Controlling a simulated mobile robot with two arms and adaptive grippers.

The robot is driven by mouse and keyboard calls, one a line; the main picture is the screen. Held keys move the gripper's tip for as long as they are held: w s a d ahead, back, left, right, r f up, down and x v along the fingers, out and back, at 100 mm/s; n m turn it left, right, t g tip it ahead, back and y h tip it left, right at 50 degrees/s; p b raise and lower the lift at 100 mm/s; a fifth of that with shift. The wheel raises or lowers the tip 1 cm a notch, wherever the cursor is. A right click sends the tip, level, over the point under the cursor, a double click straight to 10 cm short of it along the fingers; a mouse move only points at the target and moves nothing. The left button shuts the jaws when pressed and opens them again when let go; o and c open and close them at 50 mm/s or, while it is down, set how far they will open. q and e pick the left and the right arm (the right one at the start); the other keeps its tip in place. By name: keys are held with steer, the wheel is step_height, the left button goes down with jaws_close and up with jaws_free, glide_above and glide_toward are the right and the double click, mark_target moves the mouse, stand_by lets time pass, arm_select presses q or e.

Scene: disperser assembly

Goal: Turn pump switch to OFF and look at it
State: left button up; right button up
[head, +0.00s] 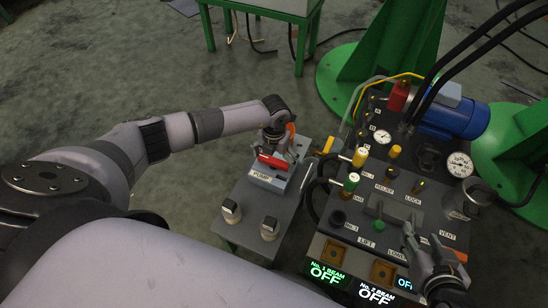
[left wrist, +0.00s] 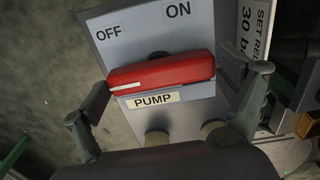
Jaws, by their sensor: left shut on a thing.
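The pump switch is a red bar handle (left wrist: 165,72) on a grey box with a PUMP label. In the left wrist view it lies nearly level, with its white mark at the left end, on the side of the OFF label (left wrist: 108,33); the ON label (left wrist: 178,9) is above. In the head view the red handle (head: 272,161) is partly hidden by my left gripper (head: 280,150). My left gripper (left wrist: 178,85) is shut on the handle, one finger at each end. My right gripper (head: 422,240) is over the control panel, fingers apart, empty.
The control panel (head: 375,235) with knobs, gauges and valves stands right of the pump box. Displays at its front read No. 1 BEAM OFF (head: 328,274) and No. 2 BEAM OFF (head: 376,293). Two dark knobs (head: 232,211) stand near the pump box. A blue motor (head: 455,118) is behind.

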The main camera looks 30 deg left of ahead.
mark_target(273, 161)
arm_select(q)
steer(key=o, duration=0.9)
steer(key=shift+c, duration=0.2)
step_height(273, 161, up, 12)
steer(key=shift+s, duration=0.1)
stand_by(0.4)
